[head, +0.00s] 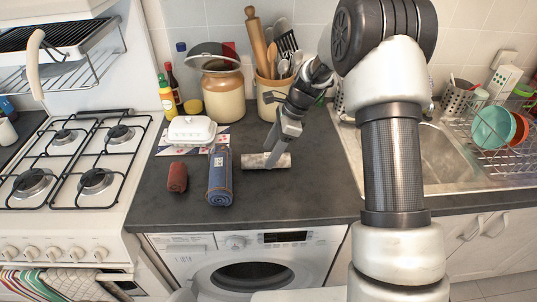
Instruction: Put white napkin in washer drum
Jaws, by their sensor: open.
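The white napkin (252,161) is a pale, rolled cloth lying on the dark counter, right of a blue roll. My gripper (274,156) reaches down over its right part, with the fingertips at the roll. The fingers are open; whether they touch the cloth I cannot tell. The washer (201,258) stands under the counter, with its control panel on top. Its round dark drum opening (252,275) shows at the bottom of the picture.
A blue roll (220,178) and a small red roll (177,177) lie left of the napkin. A white butter dish (192,130), a beige jar (223,92) and a utensil crock (271,100) stand behind. The stove (66,170) is at left, the sink (437,158) at right.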

